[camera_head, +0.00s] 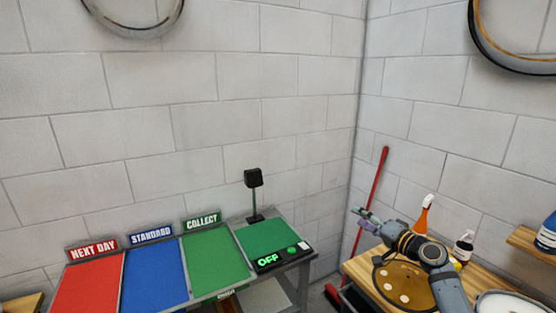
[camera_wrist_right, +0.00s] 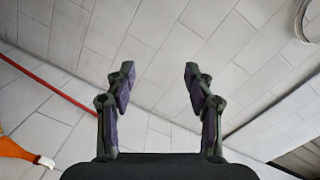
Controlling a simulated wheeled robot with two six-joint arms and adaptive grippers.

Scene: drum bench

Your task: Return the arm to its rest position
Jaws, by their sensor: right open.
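My right arm reaches in from the lower right in the head view. Its gripper (camera_head: 365,218) is over the left end of the wooden bench, pointing left toward the wall corner. In the right wrist view the gripper's two fingers (camera_wrist_right: 159,95) stand wide apart with nothing between them. My left gripper is not in either view.
A wooden bench (camera_head: 357,268) holds a round tan disc (camera_head: 405,290), an orange spray bottle (camera_head: 424,214) and a dark bottle (camera_head: 463,248). A red pole (camera_head: 374,190) leans at the corner. Red (camera_head: 88,288), blue (camera_head: 154,275) and green (camera_head: 213,262) trays stand left, beside a device reading OFF (camera_head: 270,237).

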